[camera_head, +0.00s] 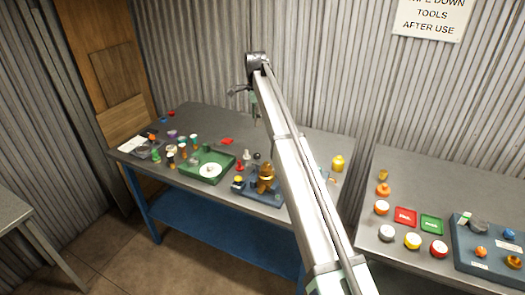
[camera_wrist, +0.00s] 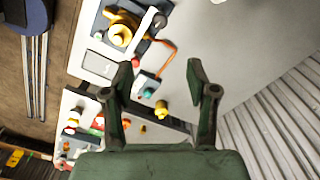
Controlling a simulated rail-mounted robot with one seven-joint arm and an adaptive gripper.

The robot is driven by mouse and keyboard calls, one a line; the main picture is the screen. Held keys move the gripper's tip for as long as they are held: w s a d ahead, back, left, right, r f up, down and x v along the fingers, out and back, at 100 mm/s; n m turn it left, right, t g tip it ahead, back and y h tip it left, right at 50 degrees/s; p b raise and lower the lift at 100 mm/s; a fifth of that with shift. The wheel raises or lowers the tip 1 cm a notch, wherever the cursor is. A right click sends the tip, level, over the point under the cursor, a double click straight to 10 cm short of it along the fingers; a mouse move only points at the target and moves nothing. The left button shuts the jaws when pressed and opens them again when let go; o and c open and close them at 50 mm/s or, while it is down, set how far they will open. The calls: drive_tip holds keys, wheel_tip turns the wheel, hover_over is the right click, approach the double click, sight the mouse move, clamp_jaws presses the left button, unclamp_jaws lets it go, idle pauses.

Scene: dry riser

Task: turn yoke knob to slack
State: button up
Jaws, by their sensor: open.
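A brass fitting with a yellow top (camera_head: 266,172) stands on a blue-grey base plate (camera_head: 246,193) on the middle bench. In the wrist view a brass and yellow fitting (camera_wrist: 121,34) on a blue-grey plate shows at the upper left, with a white bar across it and a small dark knob beside it. I cannot tell for certain which part is the yoke knob. My gripper (camera_wrist: 160,72) is open and empty, its two dark green fingers apart over the bench. The fitting lies beyond and left of the fingers. In the head view the gripper is small and raised above the bench.
A green tray (camera_head: 188,172) with a white disc and several small coloured parts lie left of the fitting. A yellow object (camera_head: 338,162) stands right of my arm. The right bench (camera_head: 365,232) holds coloured caps and another blue-grey panel. A corrugated wall closes the back.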

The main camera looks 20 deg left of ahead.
sight(257, 155)
wheel_tip(257, 155, down, 17)
drive_tip(key=p, duration=0.6)
drive_tip(key=shift+f, duration=0.15)
clamp_jaws()
